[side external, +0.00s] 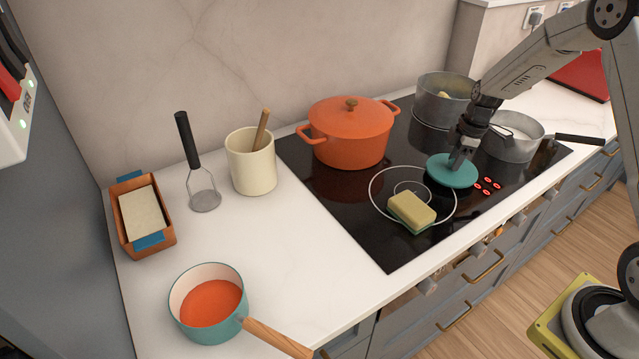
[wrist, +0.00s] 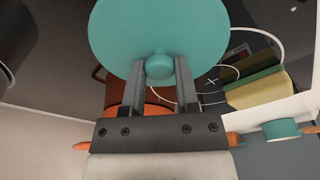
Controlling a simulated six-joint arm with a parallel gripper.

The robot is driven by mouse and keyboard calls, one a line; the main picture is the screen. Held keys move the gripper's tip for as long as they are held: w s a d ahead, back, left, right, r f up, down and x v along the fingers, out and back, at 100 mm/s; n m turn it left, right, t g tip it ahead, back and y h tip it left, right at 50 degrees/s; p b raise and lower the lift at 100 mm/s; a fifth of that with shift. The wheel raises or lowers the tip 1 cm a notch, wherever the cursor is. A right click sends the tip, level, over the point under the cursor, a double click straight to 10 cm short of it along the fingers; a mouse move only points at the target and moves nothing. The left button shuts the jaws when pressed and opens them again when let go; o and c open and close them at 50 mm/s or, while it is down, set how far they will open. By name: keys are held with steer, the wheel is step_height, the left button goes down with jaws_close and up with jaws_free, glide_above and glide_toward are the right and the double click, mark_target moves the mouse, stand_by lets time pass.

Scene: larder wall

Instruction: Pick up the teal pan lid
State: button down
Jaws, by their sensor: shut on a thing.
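The teal pan lid (side external: 449,173) is a round disc with a small knob, over the black hob near its front right. In the side view my gripper (side external: 457,160) reaches down onto it from above. In the wrist view the lid (wrist: 160,30) fills the upper middle, and my gripper (wrist: 160,72) has one finger on each side of the knob, shut on it. I cannot tell whether the lid touches the hob or is held just above it. The fingers hide part of the lid in the side view.
An orange pot (side external: 352,135) stands left of the lid. Grey pans (side external: 443,103) (side external: 513,139) stand behind and to the right. A sponge (side external: 411,212) lies on the hob in front. A teal saucepan (side external: 207,308) sits at the front left. The counter between is mostly clear.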

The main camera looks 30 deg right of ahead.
step_height(320, 180, up, 2)
steer(key=shift+r, duration=0.1)
steer(key=s+a+r, duration=0.2)
steer(key=s+r, duration=0.3)
steer(key=s, duration=0.1)
steer(key=s+a+r, duration=0.2)
steer(key=s+r, duration=0.2)
steer(key=s, duration=0.3)
steer(key=shift+a+r, duration=0.4)
steer(key=shift+s, duration=0.15)
